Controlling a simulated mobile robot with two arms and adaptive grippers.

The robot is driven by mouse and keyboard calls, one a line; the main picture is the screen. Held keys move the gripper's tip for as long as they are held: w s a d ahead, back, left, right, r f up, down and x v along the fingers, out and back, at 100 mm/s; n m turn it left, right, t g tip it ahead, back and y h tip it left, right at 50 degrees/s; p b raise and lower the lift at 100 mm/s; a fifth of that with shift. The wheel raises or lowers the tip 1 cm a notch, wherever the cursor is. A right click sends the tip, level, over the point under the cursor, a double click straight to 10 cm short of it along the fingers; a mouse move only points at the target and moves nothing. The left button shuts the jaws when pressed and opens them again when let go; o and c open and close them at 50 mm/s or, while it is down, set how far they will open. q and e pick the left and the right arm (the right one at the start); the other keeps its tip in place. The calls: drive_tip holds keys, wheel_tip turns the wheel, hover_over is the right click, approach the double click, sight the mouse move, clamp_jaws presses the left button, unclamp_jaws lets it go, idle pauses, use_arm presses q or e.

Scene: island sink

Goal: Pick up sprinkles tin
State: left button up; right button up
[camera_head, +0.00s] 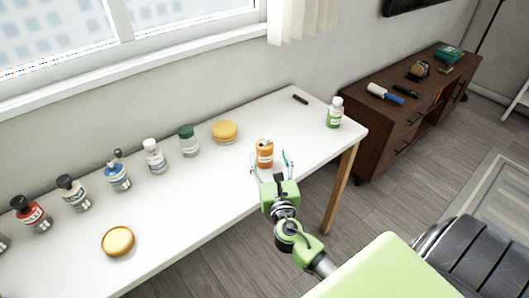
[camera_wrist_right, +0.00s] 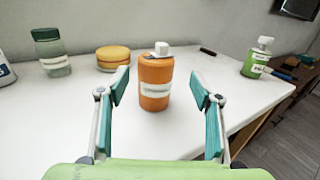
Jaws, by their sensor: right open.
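An orange tin (camera_head: 265,156) with a white label and a small white top stands upright on the white table; it looks like the sprinkles tin. It also shows in the right wrist view (camera_wrist_right: 156,82), centred between my fingers. My right gripper (camera_head: 270,168) is open, with one finger to each side of the tin and gaps on both sides. The fingers look nearer to the camera than the tin; I cannot tell how far they reach around it. The label text is too small to read. My left gripper is not in view.
On the white table (camera_head: 185,225), a round yellow-orange container (camera_head: 225,131) and a green-lidded jar (camera_head: 188,141) stand left of the tin. Several bottles line the wall side. A green bottle (camera_head: 334,113) stands near the right end. A yellow round lid-like thing (camera_head: 118,242) lies in front.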

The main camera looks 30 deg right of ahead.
sight(266, 154)
drive_tip(key=x, duration=0.5)
drive_tip(key=shift+w+a+f, duration=0.2)
drive_tip(key=shift+w, duration=0.25)
drive_tip(key=shift+s, duration=0.1)
drive_tip(key=c, duration=1.3)
